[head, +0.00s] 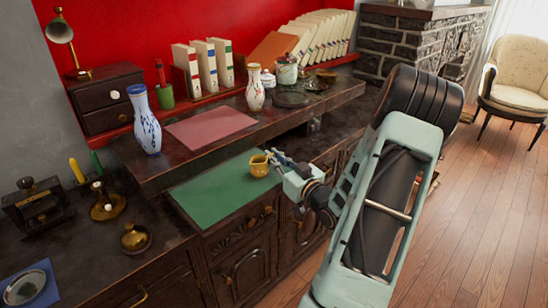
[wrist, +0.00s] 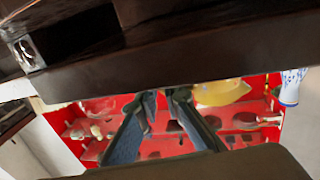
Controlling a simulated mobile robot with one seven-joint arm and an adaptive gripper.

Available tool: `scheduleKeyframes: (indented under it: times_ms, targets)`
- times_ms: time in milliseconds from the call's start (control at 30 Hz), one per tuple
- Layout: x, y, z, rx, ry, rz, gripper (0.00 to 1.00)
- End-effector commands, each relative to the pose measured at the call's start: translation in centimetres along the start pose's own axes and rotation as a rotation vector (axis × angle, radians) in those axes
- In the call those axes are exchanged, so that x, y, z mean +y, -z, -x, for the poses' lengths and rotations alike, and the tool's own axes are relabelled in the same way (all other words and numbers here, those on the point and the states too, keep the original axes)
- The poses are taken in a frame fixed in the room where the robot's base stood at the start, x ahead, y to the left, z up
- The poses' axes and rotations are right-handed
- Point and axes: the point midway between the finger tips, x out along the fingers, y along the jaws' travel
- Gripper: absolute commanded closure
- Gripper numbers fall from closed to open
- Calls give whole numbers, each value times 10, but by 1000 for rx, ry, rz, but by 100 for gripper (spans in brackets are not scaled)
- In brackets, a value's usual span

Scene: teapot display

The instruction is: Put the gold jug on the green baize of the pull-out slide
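The gold jug (head: 259,166) is upright at the far right part of the green baize (head: 215,193) on the pull-out slide. I cannot tell whether its base touches the baize. My gripper (head: 273,156) is at the jug's right side, its fingertips right by the jug. In the wrist view, which looks upside down, the fingers (wrist: 165,95) converge to a narrow gap and the jug (wrist: 222,93) shows just right of them, partly cut off by a dark wooden edge. Whether the fingers grip its handle is hidden.
A raised shelf with a pink mat (head: 210,126) and a blue-white vase (head: 145,125) stands behind the slide. A brass pot (head: 135,238) and a candle holder (head: 105,205) are on the left counter. Most of the baize left of the jug is clear.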

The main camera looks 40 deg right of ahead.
Motion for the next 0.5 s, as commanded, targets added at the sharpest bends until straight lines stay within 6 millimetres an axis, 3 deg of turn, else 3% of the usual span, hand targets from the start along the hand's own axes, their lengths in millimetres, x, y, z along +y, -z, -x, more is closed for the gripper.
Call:
scheduleKeyframes:
  times_ms: [100, 500]
  targets:
    - [0, 0, 0, 0, 0, 0, 78]
    - [0, 5, 4, -2, -1, 0, 78]
